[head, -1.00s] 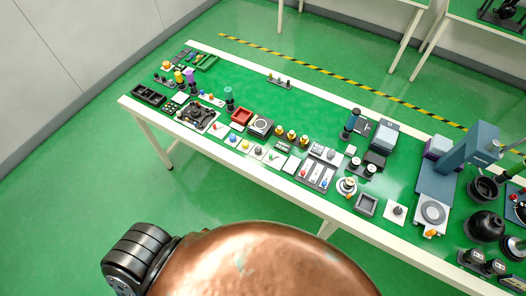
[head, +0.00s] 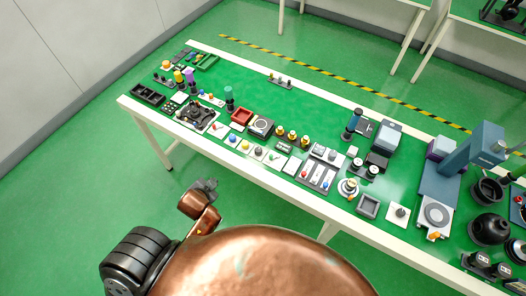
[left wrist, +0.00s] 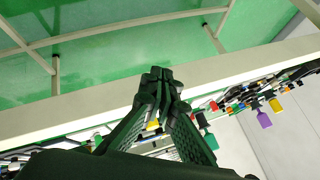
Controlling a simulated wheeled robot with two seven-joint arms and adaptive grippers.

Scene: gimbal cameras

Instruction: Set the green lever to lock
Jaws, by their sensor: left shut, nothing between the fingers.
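The green lever (head: 273,156) is small and sits on a white plate in the front row of the long green-topped table. It is too small to tell its setting. My left gripper (head: 207,185) is in front of the table's near edge, left of the lever and apart from it. In the left wrist view its fingers (left wrist: 160,76) are shut with nothing between them. I cannot pick out the green lever for sure in the left wrist view. My right gripper is not in view.
Similar plates with red (head: 217,127), blue (head: 232,138) and yellow (head: 245,146) controls stand left of the lever. A switch panel (head: 316,175) is to its right. The table's back strip is mostly clear.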

